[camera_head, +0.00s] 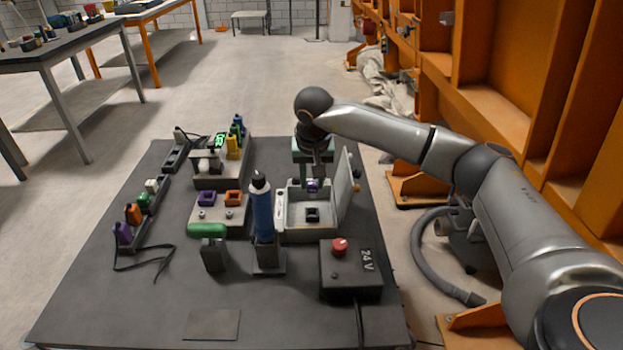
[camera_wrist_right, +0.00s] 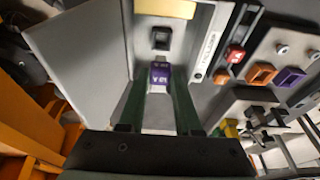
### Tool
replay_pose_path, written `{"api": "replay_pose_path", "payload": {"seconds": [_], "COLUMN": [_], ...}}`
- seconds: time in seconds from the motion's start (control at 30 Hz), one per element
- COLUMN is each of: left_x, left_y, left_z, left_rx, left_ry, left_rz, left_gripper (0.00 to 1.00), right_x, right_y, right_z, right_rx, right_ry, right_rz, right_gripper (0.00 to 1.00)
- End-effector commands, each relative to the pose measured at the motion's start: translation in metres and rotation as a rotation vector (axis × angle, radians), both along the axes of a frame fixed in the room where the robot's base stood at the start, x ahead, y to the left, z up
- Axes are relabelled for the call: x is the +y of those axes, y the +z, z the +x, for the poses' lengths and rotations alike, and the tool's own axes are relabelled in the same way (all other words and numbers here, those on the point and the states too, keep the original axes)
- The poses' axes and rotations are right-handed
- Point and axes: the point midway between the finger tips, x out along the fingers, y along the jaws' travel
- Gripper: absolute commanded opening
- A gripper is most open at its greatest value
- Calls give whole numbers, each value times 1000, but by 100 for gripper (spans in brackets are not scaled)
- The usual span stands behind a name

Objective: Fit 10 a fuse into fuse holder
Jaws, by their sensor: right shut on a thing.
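My right gripper (camera_head: 313,182) reaches down over the open grey box (camera_head: 292,236) from its far side. In the right wrist view its two green fingers (camera_wrist_right: 161,92) are shut on a purple fuse (camera_wrist_right: 160,78) with small white lettering, which I cannot read surely. The purple fuse also shows in the head view (camera_head: 313,187). The black fuse holder (camera_wrist_right: 161,38) is a square socket in the box and also shows in the head view (camera_head: 313,215). The fuse appears apart from the holder, with a short gap between them. My left gripper is not in view.
The box lid (camera_head: 345,192) stands open at the right. A plate with purple and orange sockets (camera_head: 220,217) lies left. The table's front is mostly clear.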

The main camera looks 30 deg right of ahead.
Motion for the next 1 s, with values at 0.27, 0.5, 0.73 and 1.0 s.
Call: {"api": "replay_pose_path", "payload": {"seconds": [0.27,0.5,0.73,1.0], "left_x": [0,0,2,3], "left_y": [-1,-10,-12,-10], "left_z": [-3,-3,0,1], "left_rx": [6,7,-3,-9], "left_ry": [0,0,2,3], "left_rz": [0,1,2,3], "left_gripper": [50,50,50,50], "right_x": [0,0,0,0], "right_y": [-5,-25,-41,-44], "right_z": [-1,0,0,0], "right_rx": [0,0,-2,-2], "right_ry": [0,0,0,0], "right_rz": [-1,-1,-1,-1], "right_gripper": [0,0,0,0]}}
